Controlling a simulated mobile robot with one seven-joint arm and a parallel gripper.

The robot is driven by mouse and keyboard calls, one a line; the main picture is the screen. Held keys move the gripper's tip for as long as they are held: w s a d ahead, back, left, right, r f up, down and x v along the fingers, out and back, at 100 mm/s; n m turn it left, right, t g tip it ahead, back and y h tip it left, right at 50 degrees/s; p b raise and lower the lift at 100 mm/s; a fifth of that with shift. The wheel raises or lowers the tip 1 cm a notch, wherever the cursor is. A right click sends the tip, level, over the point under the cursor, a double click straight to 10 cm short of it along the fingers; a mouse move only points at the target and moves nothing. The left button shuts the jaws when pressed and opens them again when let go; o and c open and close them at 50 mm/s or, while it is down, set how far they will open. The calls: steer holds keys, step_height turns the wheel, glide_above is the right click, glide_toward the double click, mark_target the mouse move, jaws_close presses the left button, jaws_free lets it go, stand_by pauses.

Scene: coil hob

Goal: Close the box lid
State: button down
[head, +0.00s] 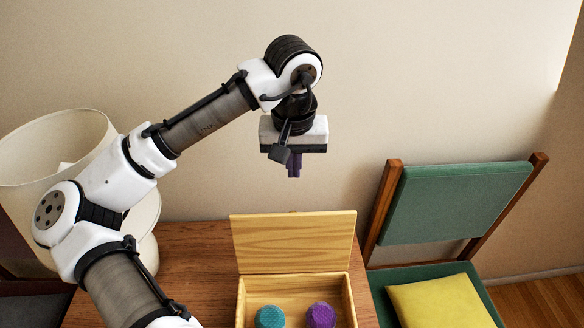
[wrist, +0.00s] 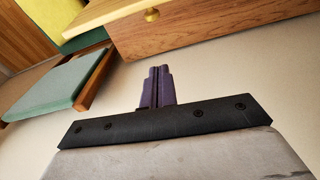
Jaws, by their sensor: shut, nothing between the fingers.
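The wooden box (head: 350,305) stands on the table with its lid (head: 293,243) raised upright along the far edge. A teal round thing (head: 270,317) and a purple round thing (head: 320,315) sit inside; the box's near part is cut off. My gripper (head: 294,172) is shut and empty, pointing down, above the lid and apart from it. In the wrist view its purple fingers (wrist: 159,72) are together.
A brown wooden table (head: 195,255) holds the box. A green chair (head: 455,205) with a yellow cushion (head: 440,302) stands at the right. A cream lampshade (head: 50,150) is at the left behind my arm. The air around my gripper is clear.

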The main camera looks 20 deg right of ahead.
mark_target(293, 241)
steer(key=s+f+p, duration=0.2)
steer(key=s+f, duration=0.1)
steer(key=f, duration=0.4)
steer(key=shift+a+f+p, duration=0.2)
steer(key=shift+a+p, duration=0.15)
steer(key=shift+p, duration=0.05)
